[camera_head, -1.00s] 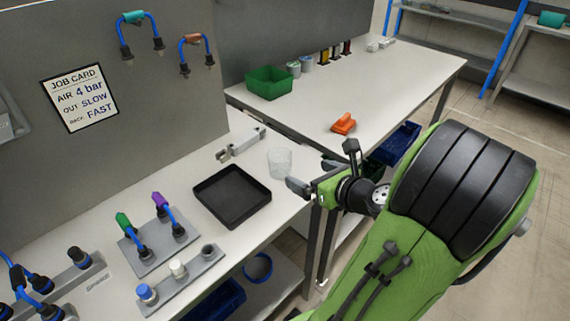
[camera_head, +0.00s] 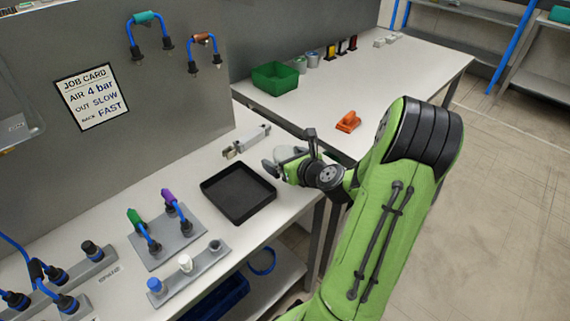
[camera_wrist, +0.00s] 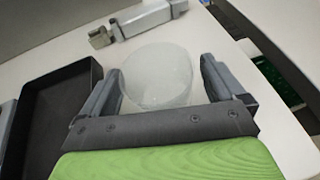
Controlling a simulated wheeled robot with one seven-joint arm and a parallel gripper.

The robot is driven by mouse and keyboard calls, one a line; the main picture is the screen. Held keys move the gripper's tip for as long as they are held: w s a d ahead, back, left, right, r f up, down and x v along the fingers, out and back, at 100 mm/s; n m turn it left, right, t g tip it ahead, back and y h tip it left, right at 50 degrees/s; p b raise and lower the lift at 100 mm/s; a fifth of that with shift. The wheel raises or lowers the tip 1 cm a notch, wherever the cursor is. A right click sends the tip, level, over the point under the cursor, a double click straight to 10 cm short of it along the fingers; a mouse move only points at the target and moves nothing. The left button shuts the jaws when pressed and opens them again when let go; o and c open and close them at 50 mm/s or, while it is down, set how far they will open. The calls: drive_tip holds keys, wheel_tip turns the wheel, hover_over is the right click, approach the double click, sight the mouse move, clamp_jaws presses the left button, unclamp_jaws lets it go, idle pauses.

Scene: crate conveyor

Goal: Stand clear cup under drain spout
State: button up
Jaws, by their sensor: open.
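The clear cup (camera_wrist: 158,78) stands on the white bench between the two fingers of my gripper (camera_wrist: 161,82) in the wrist view. The fingers are open on either side of it, and I cannot tell whether either touches it. In the head view the cup (camera_head: 286,152) is mostly hidden by my gripper (camera_head: 290,149). A grey bar-shaped fitting (camera_head: 247,141) lies at the back of the bench, left of the cup; it also shows in the wrist view (camera_wrist: 142,20). I cannot tell whether it is the drain spout.
A black tray (camera_head: 238,213) sits close left of the cup. Hose fittings on a grey plate (camera_head: 168,240) stand farther left. A second bench behind holds a green bin (camera_head: 274,79) and an orange object (camera_head: 348,122). A panel with a job card (camera_head: 91,96) backs the bench.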

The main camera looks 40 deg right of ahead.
drive_tip(key=shift+c, duration=0.4)
drive_tip(key=c, duration=1)
wheel_tip(320, 180, up, 10)
drive_tip(key=p, duration=0.5)
drive_tip(key=shift+c, duration=0.2)
